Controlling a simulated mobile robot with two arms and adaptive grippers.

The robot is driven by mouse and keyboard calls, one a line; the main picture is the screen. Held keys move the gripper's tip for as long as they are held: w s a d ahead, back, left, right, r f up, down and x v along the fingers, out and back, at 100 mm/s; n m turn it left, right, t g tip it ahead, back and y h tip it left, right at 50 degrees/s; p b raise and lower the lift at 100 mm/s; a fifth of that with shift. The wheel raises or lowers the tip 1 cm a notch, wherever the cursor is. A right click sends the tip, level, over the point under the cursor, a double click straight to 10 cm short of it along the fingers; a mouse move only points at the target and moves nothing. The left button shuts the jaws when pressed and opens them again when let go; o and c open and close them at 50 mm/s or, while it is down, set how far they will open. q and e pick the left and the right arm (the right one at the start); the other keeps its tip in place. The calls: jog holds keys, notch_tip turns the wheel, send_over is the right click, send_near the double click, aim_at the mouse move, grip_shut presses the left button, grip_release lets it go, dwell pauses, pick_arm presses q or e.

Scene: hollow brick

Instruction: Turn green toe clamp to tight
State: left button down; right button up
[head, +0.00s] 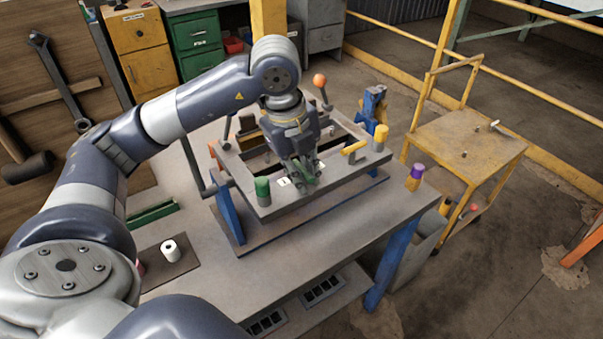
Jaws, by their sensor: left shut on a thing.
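The green toe clamp (313,180) is on the near bar of the raised grey frame (285,203), partly hidden by my gripper. My left gripper (305,178) reaches down from above and is shut on the green clamp. Its fingertips and the clamp overlap, so the clamp's exact angle is hard to tell. Small white labels (284,181) lie on the bar beside the clamp; their text is too small to read. A green-topped cylinder (262,188) stands on the frame's near left corner. My right gripper is not in view.
A yellow clamp bar (354,147) and a yellow-topped cylinder (380,136) are at the frame's right. An orange-ball lever (320,82) rises behind. A purple-topped cylinder (415,176) stands at the table's right edge. A white roll (170,250) sits at the left. The front tabletop is clear.

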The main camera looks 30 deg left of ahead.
pick_arm(q)
jog(key=shift+w+r, duration=0.15)
dwell(0.4)
jog(key=c, duration=1.6)
grip_release()
jog(key=shift+d, duration=0.15)
notch_tip(320, 180, up, 12)
jog(key=s, duration=0.2)
jog(key=shift+a+f, duration=0.2)
jog(key=shift+a, duration=0.25)
jog(key=shift+s, duration=0.1)
